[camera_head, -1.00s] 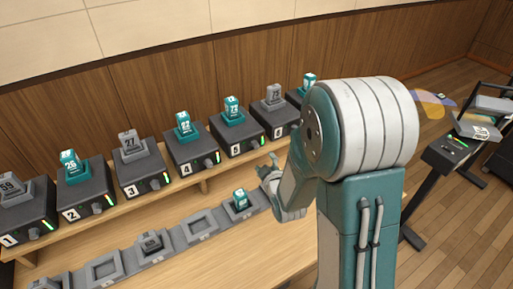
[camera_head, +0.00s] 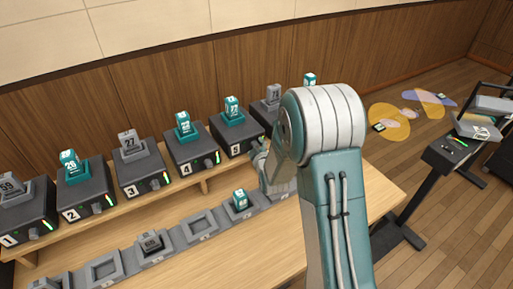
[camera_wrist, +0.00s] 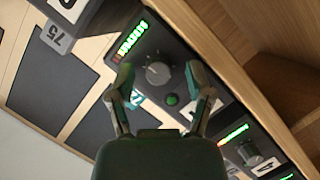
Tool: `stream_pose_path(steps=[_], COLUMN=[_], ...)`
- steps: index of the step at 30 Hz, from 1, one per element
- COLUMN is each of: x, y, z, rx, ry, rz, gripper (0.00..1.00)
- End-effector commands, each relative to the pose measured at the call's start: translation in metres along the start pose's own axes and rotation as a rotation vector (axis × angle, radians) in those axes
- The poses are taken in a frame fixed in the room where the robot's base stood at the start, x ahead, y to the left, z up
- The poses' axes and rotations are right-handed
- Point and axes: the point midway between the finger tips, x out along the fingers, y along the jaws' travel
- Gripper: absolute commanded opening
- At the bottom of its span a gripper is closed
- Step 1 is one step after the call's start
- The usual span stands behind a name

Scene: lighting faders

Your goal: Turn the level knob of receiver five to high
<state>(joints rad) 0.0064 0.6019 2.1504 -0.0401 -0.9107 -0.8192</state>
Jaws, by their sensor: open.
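Receiver five (camera_head: 228,133) is a dark box with a white 5 label and a teal pack on top, in the head view. My gripper (camera_head: 262,160) is just in front of its right side and hides its knob there. In the wrist view a round grey knob (camera_wrist: 158,73) with a white pointer mark sits on a dark panel. My gripper (camera_wrist: 160,78) is open, its two fingertips on either side of the knob; contact cannot be told. A lit green bar (camera_wrist: 130,38) with a red end and a green button (camera_wrist: 171,99) are beside the knob. That panel's number is not readable.
Receiver four (camera_head: 192,152) stands to the left and receiver six (camera_head: 272,104) to the right, partly behind my arm. A row of grey trays (camera_head: 200,222) lies on the wooden bench (camera_head: 240,262) below. A neighbouring knob (camera_wrist: 249,154) shows at the wrist view's lower right.

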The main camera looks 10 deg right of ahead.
Motion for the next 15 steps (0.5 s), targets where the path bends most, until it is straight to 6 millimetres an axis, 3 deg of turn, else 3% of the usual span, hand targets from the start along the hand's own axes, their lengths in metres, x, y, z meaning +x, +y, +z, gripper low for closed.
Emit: stream_pose_path(steps=[5, 6, 10, 15], x=[0.0001, 0.0001, 0.0, 0.0005], y=[0.0, 0.0, 0.0, -0.0006], z=[-0.0002, -0.0001, -0.0002, 0.0001], rx=[0.0, 0.0, 0.0, 0.0], ry=[0.0, 0.0, 0.0, 0.0], rz=[0.0, 0.0, 0.0, -0.001], gripper=[0.66, 0.57, 0.0, 0.0])
